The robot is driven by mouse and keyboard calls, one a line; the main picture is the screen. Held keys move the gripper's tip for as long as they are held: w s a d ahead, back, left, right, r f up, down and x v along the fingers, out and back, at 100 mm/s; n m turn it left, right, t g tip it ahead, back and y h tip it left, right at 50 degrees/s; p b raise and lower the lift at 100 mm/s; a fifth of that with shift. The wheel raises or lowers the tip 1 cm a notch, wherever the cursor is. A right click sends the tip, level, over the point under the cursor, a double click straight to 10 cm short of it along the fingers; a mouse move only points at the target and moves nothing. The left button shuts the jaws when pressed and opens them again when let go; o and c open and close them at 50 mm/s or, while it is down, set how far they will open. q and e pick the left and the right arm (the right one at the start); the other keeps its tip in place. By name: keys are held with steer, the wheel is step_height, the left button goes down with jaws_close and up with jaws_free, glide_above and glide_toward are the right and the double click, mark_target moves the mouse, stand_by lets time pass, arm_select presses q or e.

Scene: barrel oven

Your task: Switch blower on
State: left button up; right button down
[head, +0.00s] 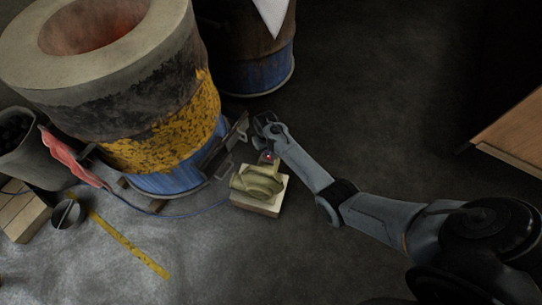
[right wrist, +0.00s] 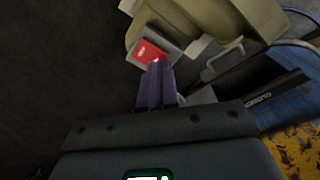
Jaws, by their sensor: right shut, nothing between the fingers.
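The cream-coloured blower (head: 258,184) stands on a pale block just right of the barrel oven's foot in the head view. In the right wrist view its body (right wrist: 192,22) is at the top. A red switch (right wrist: 147,50) with white marking sits in a grey housing on it. My right gripper (right wrist: 157,68) is shut and empty, its fingertips over the switch's lower right edge. I cannot tell whether they touch it. In the head view the right gripper (head: 267,147) is dark and small above the blower. My left gripper is not in view.
The barrel oven (head: 160,125) stands left of the blower, with a dark metal door part (head: 228,140) close to the right gripper. A blue barrel (head: 265,70) stands behind. A blue hose (head: 190,214) runs along the floor. The floor to the right is clear.

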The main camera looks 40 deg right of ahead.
steer(key=shift+f, duration=0.35)
steer(key=shift+f+b, duration=0.35)
steer(key=shift+b, duration=0.05)
steer(key=shift+r, duration=0.1)
step_height(320, 180, up, 5)
steer(key=p, duration=0.6)
steer(key=shift+r, duration=0.15)
steer(key=shift+r+p, duration=0.85)
steer(key=shift+p, duration=0.3)
